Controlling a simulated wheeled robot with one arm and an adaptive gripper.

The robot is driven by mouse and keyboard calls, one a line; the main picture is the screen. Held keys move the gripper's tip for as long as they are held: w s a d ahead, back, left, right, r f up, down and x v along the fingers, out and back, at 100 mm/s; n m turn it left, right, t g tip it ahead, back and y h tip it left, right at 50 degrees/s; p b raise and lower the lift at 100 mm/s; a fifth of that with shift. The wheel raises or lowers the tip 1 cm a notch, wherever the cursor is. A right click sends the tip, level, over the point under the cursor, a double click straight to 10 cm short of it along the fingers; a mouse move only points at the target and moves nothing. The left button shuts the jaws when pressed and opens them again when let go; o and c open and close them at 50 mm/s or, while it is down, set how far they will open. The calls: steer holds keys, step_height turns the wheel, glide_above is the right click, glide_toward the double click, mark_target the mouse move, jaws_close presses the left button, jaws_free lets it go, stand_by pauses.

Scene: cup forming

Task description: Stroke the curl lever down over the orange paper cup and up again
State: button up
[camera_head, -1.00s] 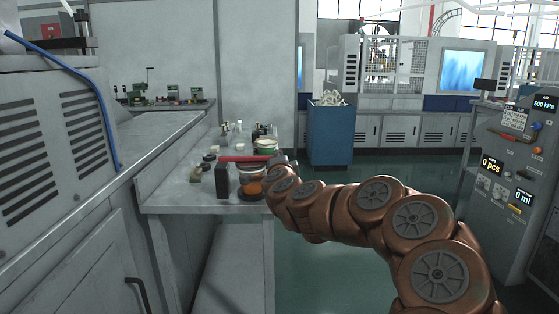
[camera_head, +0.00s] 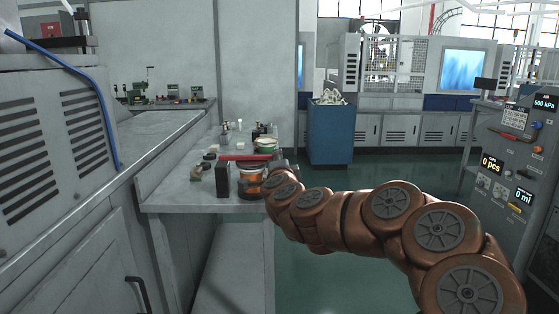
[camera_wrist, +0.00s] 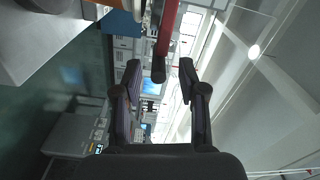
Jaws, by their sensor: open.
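The curl lever is a red bar (camera_head: 240,158) in the head view, roughly level above the bench-top device with its dark upright block (camera_head: 222,180). My gripper (camera_wrist: 160,75) is open, with one finger on each side of that end; I see no clear contact. In the head view my gripper is small and partly hidden behind my wrist.
A blue bin (camera_head: 331,135) stands on the floor behind. A control panel (camera_head: 515,180) is at the right. The green floor between is clear.

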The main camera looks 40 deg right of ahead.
steer(key=v, duration=0.8)
steer(key=shift+a, duration=0.2)
steer(key=shift+s, duration=0.15)
stand_by(0.4)
